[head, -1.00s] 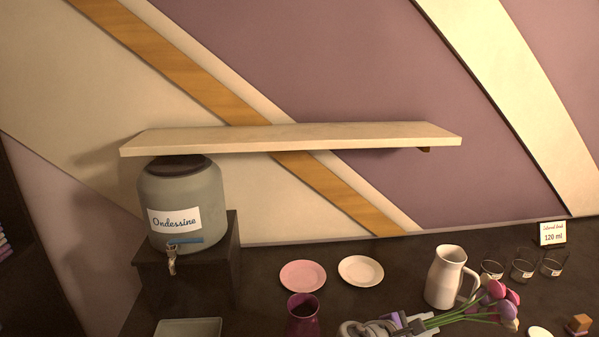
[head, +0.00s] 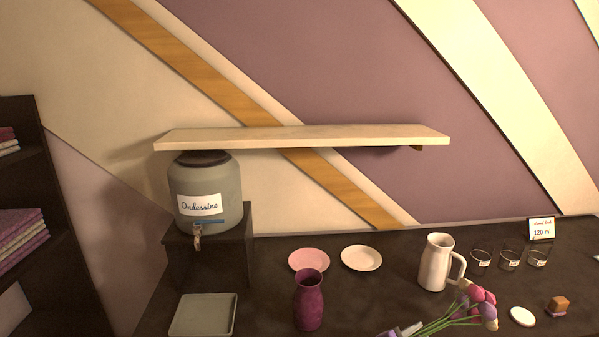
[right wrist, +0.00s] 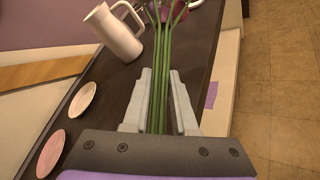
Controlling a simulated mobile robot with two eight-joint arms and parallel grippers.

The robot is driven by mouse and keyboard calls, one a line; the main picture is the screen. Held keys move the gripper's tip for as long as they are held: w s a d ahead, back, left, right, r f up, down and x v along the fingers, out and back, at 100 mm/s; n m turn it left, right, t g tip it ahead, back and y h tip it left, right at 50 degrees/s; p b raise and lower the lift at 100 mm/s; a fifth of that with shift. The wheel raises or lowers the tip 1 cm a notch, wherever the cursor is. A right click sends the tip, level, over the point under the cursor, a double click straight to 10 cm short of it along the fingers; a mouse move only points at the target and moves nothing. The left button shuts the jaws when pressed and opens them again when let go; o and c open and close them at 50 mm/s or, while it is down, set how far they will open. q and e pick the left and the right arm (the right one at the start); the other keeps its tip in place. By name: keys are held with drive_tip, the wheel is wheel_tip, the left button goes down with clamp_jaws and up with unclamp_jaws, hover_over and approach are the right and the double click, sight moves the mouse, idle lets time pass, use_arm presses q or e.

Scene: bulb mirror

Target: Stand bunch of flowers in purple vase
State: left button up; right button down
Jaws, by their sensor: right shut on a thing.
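The purple vase (head: 309,302) stands upright on the dark counter in the head view, its mouth empty. The bunch of flowers (head: 468,306) has pink, white and purple heads and green stems, and lies tilted low at the bottom right of the vase, heads to the right. My right gripper (right wrist: 161,98) is shut on the green stems (right wrist: 160,65), seen between its two grey fingers in the right wrist view. In the head view only a bit of the right gripper (head: 405,331) shows at the bottom edge. My left gripper is not in view.
A white pitcher (head: 434,264) stands behind the flowers, with several glasses (head: 510,259) to its right. A pink plate (head: 309,261) and a cream plate (head: 361,258) lie behind the vase. A grey tray (head: 203,315) lies left of it. A shelf (head: 305,136) hangs above.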

drive_tip(key=w+a+f+n+t+y, duration=0.2)
drive_tip(key=a, duration=0.1)
drive_tip(key=shift+w+n+p, duration=0.15)
drive_tip(key=shift+n+p, duration=0.15)
drive_tip(key=a+n+t+y, duration=0.1)
drive_tip(key=a, duration=0.1)
drive_tip(key=w+a+f+n+t+y, duration=0.1)
drive_tip(key=a+n+y, duration=0.1)
drive_tip(key=a+n+y+p, duration=0.1)
drive_tip(key=a+y, duration=0.1)
drive_tip(key=shift+w+a+f+t, duration=0.1)
drive_tip(key=shift+w+f+t, duration=0.1)
drive_tip(key=shift+f+t, duration=0.2)
drive_tip(key=w+r+m+g+p, duration=0.1)
drive_tip(key=w+r+g+p, duration=0.2)
drive_tip(key=r, duration=0.7)
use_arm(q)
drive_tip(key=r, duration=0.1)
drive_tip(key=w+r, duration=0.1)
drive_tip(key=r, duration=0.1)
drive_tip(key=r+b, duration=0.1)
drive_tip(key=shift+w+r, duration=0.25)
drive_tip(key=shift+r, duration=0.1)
use_arm(e)
drive_tip(key=shift+t, duration=0.4)
drive_tip(key=f, duration=0.6)
drive_tip(key=a+f, duration=0.1)
drive_tip(key=f, duration=0.2)
drive_tip(key=shift+w+f, duration=0.2)
drive_tip(key=shift+w, duration=0.1)
